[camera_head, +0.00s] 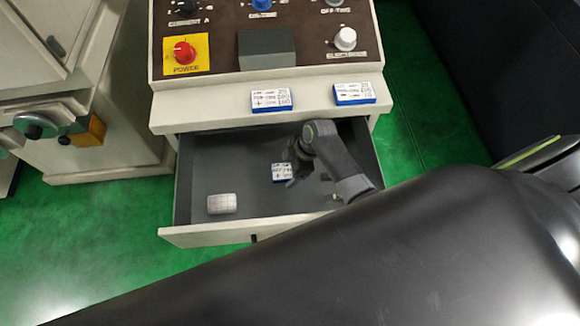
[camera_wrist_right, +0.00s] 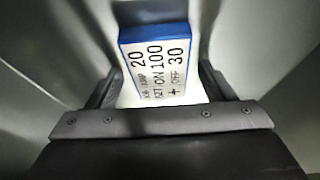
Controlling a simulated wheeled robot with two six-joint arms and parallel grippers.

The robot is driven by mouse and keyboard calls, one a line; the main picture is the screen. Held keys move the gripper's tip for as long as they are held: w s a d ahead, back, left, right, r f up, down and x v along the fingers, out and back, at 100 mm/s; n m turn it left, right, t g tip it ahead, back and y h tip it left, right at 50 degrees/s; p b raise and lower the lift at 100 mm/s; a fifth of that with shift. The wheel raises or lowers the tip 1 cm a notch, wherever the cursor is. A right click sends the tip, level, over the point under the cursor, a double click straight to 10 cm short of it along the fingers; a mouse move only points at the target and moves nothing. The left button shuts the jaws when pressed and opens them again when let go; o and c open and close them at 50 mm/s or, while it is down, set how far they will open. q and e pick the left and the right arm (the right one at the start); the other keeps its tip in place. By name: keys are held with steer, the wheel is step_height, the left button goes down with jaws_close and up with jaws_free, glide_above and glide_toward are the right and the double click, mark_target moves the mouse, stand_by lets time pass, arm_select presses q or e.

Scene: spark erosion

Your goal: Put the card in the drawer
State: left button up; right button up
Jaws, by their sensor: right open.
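A card (camera_head: 280,172), white with a blue edge and black print, is inside the open drawer (camera_head: 203,234), apparently on its floor. My right gripper (camera_head: 301,170) reaches down into the drawer over the card and hides part of it. In the right wrist view the card (camera_wrist_right: 160,70) lies between the two fingers of my right gripper (camera_wrist_right: 161,88), which are open with small gaps at its sides. My left gripper is not in view.
Two similar cards, a left one (camera_head: 271,100) and a right one (camera_head: 354,93), lie on the ledge (camera_head: 200,112) above the drawer. A pale rounded block (camera_head: 222,204) sits at the drawer's front left. The control panel with knobs stands behind.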

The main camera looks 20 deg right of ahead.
steer(key=shift+d+r, duration=0.2)
steer(key=shift+r, duration=0.3)
steer(key=v, duration=0.3)
steer(key=shift+d+r, duration=0.15)
steer(key=shift+r, duration=0.2)
steer(key=s+d+b, duration=0.1)
steer(key=d, duration=0.2)
steer(key=s+d+b, duration=0.1)
steer(key=d, duration=0.3)
steer(key=s+d+b, duration=0.1)
steer(key=d, duration=0.2)
steer(key=shift+s+d+r, duration=0.1)
steer(key=shift+d, duration=0.15)
steer(key=shift+s+d+r, duration=0.1)
steer(key=shift+s+d, duration=0.1)
steer(key=shift+d, duration=0.4)
steer(key=shift+w, duration=0.1)
